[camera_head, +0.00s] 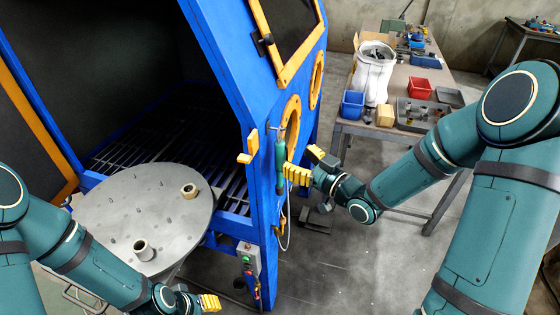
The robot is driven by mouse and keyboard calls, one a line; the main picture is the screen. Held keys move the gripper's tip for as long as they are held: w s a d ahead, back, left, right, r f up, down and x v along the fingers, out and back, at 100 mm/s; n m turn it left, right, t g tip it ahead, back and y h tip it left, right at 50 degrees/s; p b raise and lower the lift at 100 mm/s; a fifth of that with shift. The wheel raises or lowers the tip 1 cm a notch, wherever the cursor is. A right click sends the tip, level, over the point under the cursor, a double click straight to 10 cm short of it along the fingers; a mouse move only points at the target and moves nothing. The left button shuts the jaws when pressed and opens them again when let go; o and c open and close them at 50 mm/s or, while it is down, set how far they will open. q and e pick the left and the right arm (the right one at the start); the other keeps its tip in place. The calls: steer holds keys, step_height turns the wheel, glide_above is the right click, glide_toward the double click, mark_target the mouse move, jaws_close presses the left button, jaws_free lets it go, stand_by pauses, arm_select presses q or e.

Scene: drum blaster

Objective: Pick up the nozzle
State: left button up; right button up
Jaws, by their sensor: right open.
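A slim teal-green tool, which looks like the nozzle (281,160), hangs upright at the front post of the blue blasting cabinet (262,215). A pale hose shows below it. My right gripper (304,163) is just right of the nozzle, with its yellow fingers apart and nothing between them. One finger points at the nozzle's lower half; whether it touches cannot be told. My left gripper (209,302) is low in the picture, below the round turntable and far from the nozzle. Only one yellow finger pad shows clearly there, so its opening is hidden.
A grey round turntable (150,205) carries two ring-shaped parts (143,250). A yellow-orange handle (247,158) sticks out left of the nozzle. A control box (248,260) sits below on the cabinet. A workbench with bins (353,104) stands behind my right arm.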

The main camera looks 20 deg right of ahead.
mark_target(283, 153)
steer(key=x, duration=0.5)
steer(key=shift+a+r, duration=0.1)
steer(key=shift+a, duration=0.4)
steer(key=shift+w+a, duration=0.1)
steer(key=shift+w, duration=0.15)
jaws_close()
